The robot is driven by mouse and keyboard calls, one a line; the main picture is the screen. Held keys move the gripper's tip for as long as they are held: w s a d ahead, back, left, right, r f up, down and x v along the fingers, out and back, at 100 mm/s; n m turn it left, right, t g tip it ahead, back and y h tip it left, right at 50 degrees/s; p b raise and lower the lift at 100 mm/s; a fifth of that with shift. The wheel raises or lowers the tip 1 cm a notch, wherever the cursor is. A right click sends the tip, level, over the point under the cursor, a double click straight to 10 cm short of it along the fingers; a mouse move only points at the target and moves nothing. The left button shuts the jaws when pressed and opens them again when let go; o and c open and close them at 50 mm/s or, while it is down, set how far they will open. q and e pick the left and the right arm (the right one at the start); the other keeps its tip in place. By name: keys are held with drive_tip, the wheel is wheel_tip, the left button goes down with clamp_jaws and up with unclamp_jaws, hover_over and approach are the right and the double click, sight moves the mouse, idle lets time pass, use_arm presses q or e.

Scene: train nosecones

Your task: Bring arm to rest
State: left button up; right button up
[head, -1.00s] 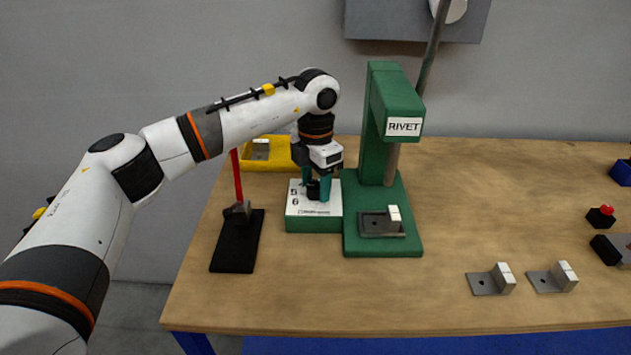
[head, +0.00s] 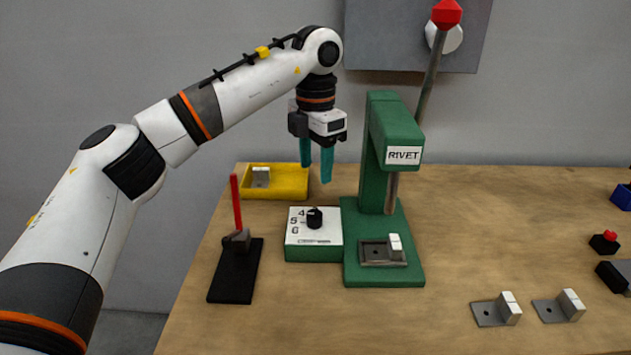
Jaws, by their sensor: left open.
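My left gripper (head: 316,166) is open and empty, its two teal fingers pointing down. It hangs in the air above and behind the green dial box (head: 314,254), near the yellow tray, and touches neither as far as I can see. The box has a white top marked 4, 5 and 6 and a black knob (head: 315,218). My left arm (head: 240,95) comes in from the left and bends down at the wrist. My right gripper is not in view.
The green rivet press (head: 385,170) holds a bracket (head: 382,252) in its base. A red-handled clamp (head: 237,241) stands left. The yellow tray (head: 290,183) holds a bracket. Two brackets (head: 496,310) lie front right. A red button (head: 605,241) is further right. Table centre-right is clear.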

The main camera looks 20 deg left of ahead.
use_arm(q)
drive_tip(key=shift+r, duration=0.35)
